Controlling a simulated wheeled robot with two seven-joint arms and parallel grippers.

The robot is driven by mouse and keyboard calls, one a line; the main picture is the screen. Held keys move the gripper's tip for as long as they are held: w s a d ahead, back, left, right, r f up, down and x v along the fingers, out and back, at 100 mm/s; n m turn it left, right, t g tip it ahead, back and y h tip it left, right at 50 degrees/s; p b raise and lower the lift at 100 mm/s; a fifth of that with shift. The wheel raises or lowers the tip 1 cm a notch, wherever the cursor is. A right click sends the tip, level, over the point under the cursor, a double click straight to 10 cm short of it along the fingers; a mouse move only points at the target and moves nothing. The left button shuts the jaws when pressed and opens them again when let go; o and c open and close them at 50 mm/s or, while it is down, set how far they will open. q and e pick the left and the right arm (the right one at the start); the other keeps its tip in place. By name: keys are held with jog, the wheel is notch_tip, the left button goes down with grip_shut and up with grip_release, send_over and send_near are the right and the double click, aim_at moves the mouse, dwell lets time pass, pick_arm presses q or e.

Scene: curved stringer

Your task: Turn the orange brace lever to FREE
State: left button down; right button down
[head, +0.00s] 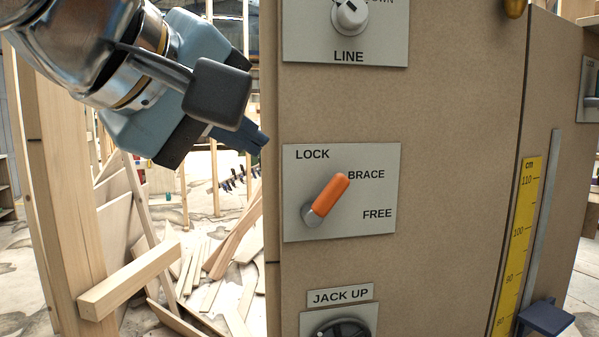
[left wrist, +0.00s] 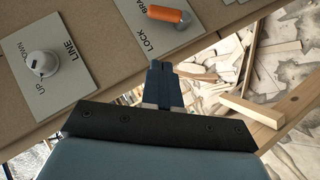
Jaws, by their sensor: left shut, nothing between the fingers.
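The orange brace lever (head: 328,196) sits on a grey plate (head: 375,228) marked LOCK, BRACE and FREE, on the brown panel. It points up and right, toward the BRACE label. My left gripper (head: 262,141) is shut and empty, up and left of the lever, beside the panel's left edge, and apart from the lever. In the left wrist view the lever (left wrist: 168,14) shows at the top, just beyond the shut fingertips (left wrist: 158,66). Its plate is partly cut off there. My right gripper is not in view.
A LINE plate with a silver knob (head: 350,17) is above the lever plate. A JACK UP label (head: 340,295) with a black knob (head: 343,331) is below. A yellow scale (head: 518,245) stands at the right. Wooden posts (head: 60,150) and loose boards lie left of the panel.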

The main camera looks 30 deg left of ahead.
pick_arm(q)
jog(key=shift+s+a+r, duration=0.15)
jog(key=shift+s+r, duration=0.05)
jog(key=shift+s, duration=0.25)
jog(key=shift+w+f, duration=0.1)
jog(key=b, duration=0.2)
send_near(323, 188)
jog(key=w, duration=0.1)
jog(key=w+a, duration=0.2)
jog(key=shift+w+a+f, duration=0.2)
jog(key=shift+w+f, duration=0.05)
jog(key=shift+f, duration=0.05)
jog(key=shift+w+d+f, duration=0.55)
jog(key=shift+d+f, duration=0.1)
jog(key=shift+d, duration=0.1)
jog(key=shift+w+d+f, duration=0.35)
